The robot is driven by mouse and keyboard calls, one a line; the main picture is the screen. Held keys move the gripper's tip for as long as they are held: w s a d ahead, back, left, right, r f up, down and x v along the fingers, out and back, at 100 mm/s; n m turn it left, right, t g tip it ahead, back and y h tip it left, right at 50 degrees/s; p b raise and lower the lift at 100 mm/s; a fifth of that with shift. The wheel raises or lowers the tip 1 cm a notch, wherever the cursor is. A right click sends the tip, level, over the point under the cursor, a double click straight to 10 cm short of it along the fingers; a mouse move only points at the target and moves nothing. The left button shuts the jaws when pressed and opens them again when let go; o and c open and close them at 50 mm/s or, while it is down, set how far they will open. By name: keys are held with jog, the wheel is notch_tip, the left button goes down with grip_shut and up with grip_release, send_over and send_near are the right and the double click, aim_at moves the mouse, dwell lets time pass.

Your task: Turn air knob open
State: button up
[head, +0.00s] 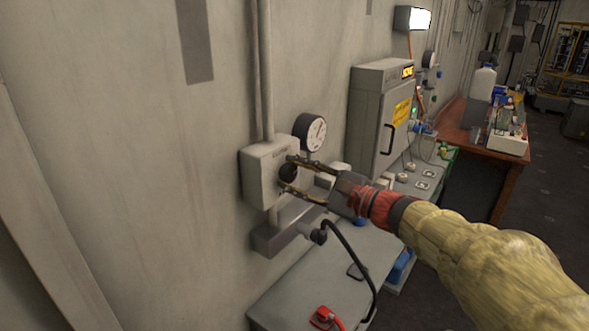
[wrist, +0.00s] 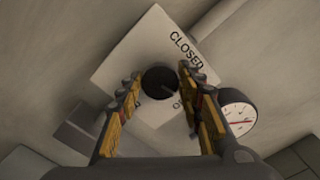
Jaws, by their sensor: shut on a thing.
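The air knob (wrist: 159,81) is a round black dial on a pale square box (head: 257,174) fixed to the wall. In the wrist view the box face reads "CLOSED" at the upper right of the knob; another label, starting with "O", is partly hidden by the right finger. A thin mark on the knob points to the lower right, roughly toward that label. My gripper (head: 287,171) reaches in from the right, with one finger on each side of the knob. It is shut on the knob. The fingers hide the knob's sides.
A round gauge (head: 312,132) is on the wall just right of the box, close to my gripper. Below is a grey cabinet top (head: 325,285) with a black hose (head: 352,262) and a red plug (head: 324,316). A grey wall cabinet (head: 375,120) stands farther right.

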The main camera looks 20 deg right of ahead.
jog(key=shift+m+p, duration=0.95)
jog(key=shift+m, duration=0.45)
jog(key=shift+f, duration=0.1)
jog(key=o, duration=1.2)
jog(key=shift+c, duration=0.2)
jog(key=v, duration=1.2)
